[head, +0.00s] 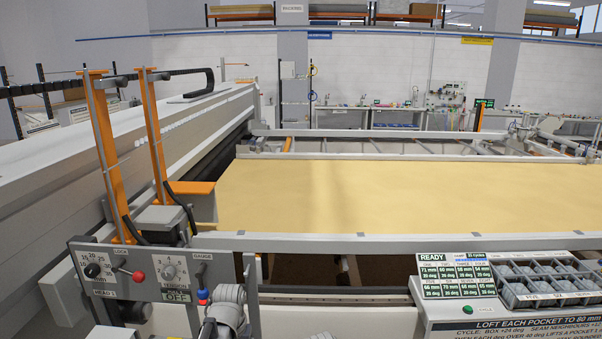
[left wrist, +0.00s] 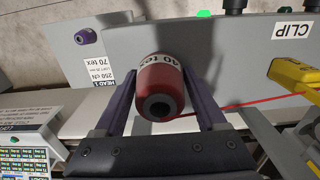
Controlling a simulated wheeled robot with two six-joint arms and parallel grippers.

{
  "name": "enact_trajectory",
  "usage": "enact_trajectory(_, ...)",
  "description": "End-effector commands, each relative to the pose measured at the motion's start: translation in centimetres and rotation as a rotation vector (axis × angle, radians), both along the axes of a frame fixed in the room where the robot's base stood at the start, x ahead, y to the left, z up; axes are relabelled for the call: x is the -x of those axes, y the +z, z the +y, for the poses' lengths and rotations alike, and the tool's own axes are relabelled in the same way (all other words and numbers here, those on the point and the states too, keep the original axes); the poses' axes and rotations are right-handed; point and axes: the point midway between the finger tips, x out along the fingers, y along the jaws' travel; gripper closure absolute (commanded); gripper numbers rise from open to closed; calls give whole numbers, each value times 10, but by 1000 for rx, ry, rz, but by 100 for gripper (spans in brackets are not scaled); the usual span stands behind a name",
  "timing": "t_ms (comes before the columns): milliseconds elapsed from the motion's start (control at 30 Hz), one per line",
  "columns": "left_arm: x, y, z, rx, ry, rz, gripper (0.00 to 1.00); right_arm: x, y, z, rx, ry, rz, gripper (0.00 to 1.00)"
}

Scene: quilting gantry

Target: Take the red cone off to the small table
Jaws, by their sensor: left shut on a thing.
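The red cone (left wrist: 162,90), with a white label reading 40 tex, sits between the two purple fingers of my left gripper (left wrist: 160,98) in the left wrist view. The fingers are shut on it, and its dark hollow end faces the camera. A red thread (left wrist: 250,105) runs from beside the cone off to the right. In the head view my grey left wrist shows at the bottom, beside the lever panel; the cone cannot be made out there. My right gripper is in neither view. I cannot identify the small table.
A grey plate (left wrist: 215,70) with a CLIP label lies behind the cone. A purple piece (left wrist: 85,36) is by the 70 tex label. A yellow part (left wrist: 298,76) is at right. The lever panel (head: 125,262), quilting bed (head: 380,195) and pocket tray (head: 545,298) surround the arm.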

Motion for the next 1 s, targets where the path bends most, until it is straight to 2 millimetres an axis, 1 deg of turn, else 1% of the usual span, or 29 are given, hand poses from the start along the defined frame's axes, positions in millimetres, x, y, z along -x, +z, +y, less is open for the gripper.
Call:
enact_trajectory(33, 0, 0, 0, 0, 0, 0, 60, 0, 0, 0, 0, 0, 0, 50)
enact_trajectory(67, 0, 0, 0, 0, 0, 0, 63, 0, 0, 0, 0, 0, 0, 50)
enact_trajectory(300, 0, 0, 0, 0, 0, 0, 90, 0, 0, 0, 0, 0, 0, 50)
enact_trajectory(400, 0, 0, 0, 0, 0, 0, 100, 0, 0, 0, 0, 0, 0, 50)
enact_trajectory(667, 0, 1, 0, 0, 0, 0, 100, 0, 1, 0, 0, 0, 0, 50)
enact_trajectory(1000, 0, 12, 0, 0, 0, 0, 100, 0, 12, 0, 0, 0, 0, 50)
